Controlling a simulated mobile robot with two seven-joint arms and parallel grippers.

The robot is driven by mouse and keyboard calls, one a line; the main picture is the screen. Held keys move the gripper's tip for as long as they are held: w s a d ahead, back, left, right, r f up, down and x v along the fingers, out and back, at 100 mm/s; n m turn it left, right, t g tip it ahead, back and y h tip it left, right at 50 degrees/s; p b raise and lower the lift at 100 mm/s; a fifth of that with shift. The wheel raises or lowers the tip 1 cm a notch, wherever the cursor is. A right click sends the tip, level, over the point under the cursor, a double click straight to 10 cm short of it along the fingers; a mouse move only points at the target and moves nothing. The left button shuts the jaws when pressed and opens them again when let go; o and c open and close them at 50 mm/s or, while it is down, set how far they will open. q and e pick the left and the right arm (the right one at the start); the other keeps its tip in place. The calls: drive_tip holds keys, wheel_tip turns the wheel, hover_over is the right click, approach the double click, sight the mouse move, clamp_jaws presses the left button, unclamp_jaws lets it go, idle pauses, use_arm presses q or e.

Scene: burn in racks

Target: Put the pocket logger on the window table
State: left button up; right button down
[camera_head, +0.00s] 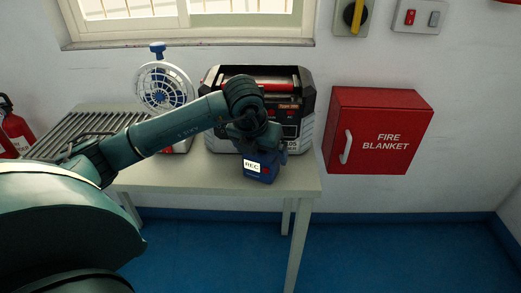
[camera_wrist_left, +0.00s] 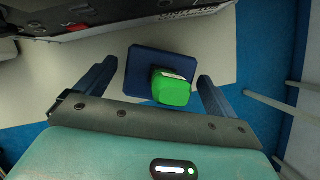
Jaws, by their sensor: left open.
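The pocket logger (camera_head: 258,170), a small dark blue box with a pale "REC" screen and a red spot, stands on the window table (camera_head: 222,173) near its right front edge. In the left wrist view the blue body (camera_wrist_left: 143,67) shows with a bright green block on top. My left gripper (camera_head: 264,146) is over the logger, pointing down. In the left wrist view its open fingers (camera_wrist_left: 157,72) stand on either side of the logger, with a visible gap on each side. The gripper and wrist hide the logger's top in the head view. My right gripper is not in view.
A black and grey machine (camera_head: 308,125) stands right behind the logger. A white fan (camera_head: 163,88) and a slatted rack (camera_head: 85,125) are further left on the table. A red fire blanket box (camera_head: 378,132) hangs on the wall at right.

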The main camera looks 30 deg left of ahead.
use_arm(q)
drive_tip(key=a+v, duration=0.1)
drive_tip(key=v, duration=1.1)
drive_tip(key=s+d+f+m+g+h, duration=0.2)
drive_tip(key=s+d+f+h, duration=0.15)
drive_tip(key=d, duration=0.45)
drive_tip(key=s+d+f+m+g+h, duration=0.25)
drive_tip(key=d+h, duration=0.25)
drive_tip(key=d, duration=0.4)
drive_tip(key=s+d+r+n+h, duration=0.2)
drive_tip(key=s+d+r+h, duration=0.1)
drive_tip(key=d+h, duration=0.25)
drive_tip(key=s+d+r+n+h, duration=0.2)
drive_tip(key=d+r+n+h, duration=0.1)
drive_tip(key=d+h, duration=0.3)
drive_tip(key=w+a+f+n+t+y, duration=0.3)
drive_tip(key=a+n+t+y, duration=0.1)
drive_tip(key=n+t, duration=0.6)
drive_tip(key=w+a+f+n+t+y, duration=0.2)
drive_tip(key=a+f+n+t+y, duration=0.15)
drive_tip(key=n+t, duration=0.65)
drive_tip(key=s+a+f+n+g+y, duration=0.1)
drive_tip(key=s+f+n+g+y, duration=0.2)
drive_tip(key=f+n, duration=0.3)
drive_tip(key=s+a+f+n+g+y, duration=0.1)
drive_tip(key=s+f+n+g+y, duration=0.3)
drive_tip(key=f, duration=0.8)
drive_tip(key=shift+s+a+f+n+g+p, duration=0.15)
drive_tip(key=shift+s+a+n+g+p, duration=0.25)
drive_tip(key=shift+n, duration=0.45)
